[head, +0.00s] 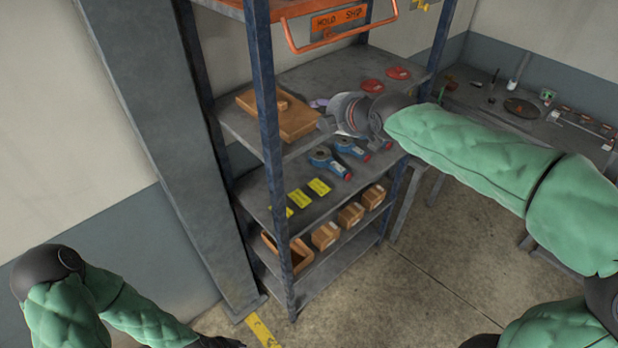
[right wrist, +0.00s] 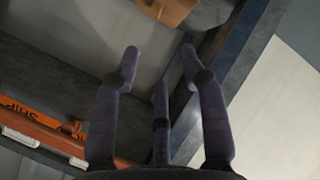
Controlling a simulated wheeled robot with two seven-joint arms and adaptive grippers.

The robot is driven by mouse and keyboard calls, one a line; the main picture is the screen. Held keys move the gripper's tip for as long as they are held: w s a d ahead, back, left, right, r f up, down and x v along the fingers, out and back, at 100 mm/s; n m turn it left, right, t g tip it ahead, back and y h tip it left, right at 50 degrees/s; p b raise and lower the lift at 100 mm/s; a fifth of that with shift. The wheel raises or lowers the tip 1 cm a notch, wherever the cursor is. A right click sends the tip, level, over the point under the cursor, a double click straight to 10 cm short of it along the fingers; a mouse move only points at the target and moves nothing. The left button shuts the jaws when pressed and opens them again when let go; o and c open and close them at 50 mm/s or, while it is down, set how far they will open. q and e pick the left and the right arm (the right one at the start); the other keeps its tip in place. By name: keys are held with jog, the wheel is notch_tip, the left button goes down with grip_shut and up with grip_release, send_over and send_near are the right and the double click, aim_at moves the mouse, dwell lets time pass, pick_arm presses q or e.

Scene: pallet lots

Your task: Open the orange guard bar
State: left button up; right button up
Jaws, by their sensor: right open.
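The orange guard bar (head: 312,46) is a U-shaped bar at the front of the rack's upper level, in the head view at top centre. It hangs in front of an orange sign (head: 340,18) with dark lettering. My right gripper (head: 322,104) is below the bar, over the shelf with the wooden tray, and apart from the bar. In the right wrist view its fingers (right wrist: 160,58) are spread and empty, with the orange sign (right wrist: 32,118) at lower left. My left gripper (head: 222,342) is only partly seen at the bottom edge, its fingers unclear.
Blue rack posts (head: 266,110) stand close to my right gripper. A wooden tray (head: 280,115) and red discs (head: 372,86) lie on the shelf. Blue tools (head: 325,160), yellow cards (head: 300,198) and boxes (head: 325,235) are lower. A grey column (head: 165,130) stands left of the rack.

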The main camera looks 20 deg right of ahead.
jog(key=a+f+m+g+b, duration=0.1)
jog(key=a+f+b, duration=0.1)
jog(key=f, duration=0.7)
jog(key=a+f+m+g+b, duration=0.1)
jog(key=f+m, duration=0.1)
jog(key=f, duration=0.8)
jog(key=shift+w+a+g+y+b, duration=0.3)
jog(key=shift+w+a+b, duration=0.05)
jog(key=shift+w+a, duration=0.05)
